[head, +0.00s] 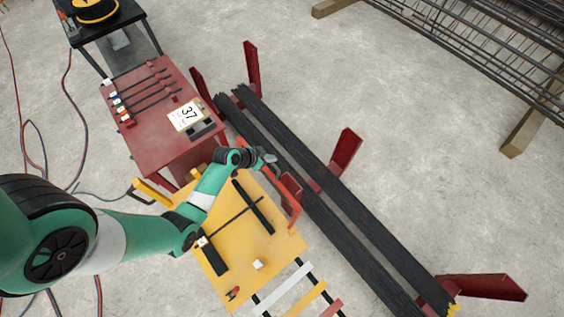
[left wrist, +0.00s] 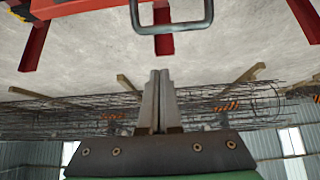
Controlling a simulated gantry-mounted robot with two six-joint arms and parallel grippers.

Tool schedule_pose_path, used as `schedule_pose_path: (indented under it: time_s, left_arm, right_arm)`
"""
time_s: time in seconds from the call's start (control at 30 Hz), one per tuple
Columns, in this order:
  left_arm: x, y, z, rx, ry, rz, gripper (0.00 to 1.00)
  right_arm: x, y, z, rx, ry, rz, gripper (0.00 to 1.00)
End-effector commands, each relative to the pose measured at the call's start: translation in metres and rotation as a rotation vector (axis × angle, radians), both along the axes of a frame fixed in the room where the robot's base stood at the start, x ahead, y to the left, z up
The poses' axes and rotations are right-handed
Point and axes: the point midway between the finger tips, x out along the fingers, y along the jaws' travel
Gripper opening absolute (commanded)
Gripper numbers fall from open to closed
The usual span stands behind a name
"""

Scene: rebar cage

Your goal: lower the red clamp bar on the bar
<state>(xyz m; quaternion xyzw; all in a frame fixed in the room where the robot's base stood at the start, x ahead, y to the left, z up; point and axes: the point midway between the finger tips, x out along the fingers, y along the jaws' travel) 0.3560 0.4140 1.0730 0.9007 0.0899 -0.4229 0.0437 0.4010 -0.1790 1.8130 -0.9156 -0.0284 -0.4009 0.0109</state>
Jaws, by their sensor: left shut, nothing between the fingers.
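The red clamp bar (head: 283,192) is a long orange-red piece at the right edge of the yellow worktable (head: 241,262), just below my left gripper (head: 271,158) in the head view. My left gripper is shut with nothing in it, and its closed fingers show in the left wrist view (left wrist: 157,98). A grey U-shaped handle (left wrist: 171,29) hangs at the top of the wrist view, apart from the fingertips. My right gripper is out of view.
Long dark bar bundles (head: 345,225) lie on red stands (head: 343,150) right of the table. A red table (head: 153,134) with bars and a card marked 37 (head: 187,114) stands behind. A rebar cage (head: 500,40) is at upper right. Hoses lie on the left floor.

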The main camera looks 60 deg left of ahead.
Motion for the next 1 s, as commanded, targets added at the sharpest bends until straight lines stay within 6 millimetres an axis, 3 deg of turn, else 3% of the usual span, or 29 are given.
schedule_pose_path:
  time_s: [0.43, 0.87, 0.97, 1.0]
  left_arm:
    - [-0.001, 0.008, -0.004, 0.003, -0.002, 0.018, 0.00]
    - [0.048, 0.018, -0.070, 0.003, -0.002, 0.015, 0.00]
    - [0.061, 0.021, -0.080, 0.002, 0.000, 0.016, 0.00]
    - [0.054, 0.020, -0.075, 0.001, 0.000, 0.019, 0.00]
  right_arm:
    - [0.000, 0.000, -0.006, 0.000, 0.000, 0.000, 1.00]
    - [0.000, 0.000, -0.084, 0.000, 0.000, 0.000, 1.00]
    - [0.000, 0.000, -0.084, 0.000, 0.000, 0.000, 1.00]
    - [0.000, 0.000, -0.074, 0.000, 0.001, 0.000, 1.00]
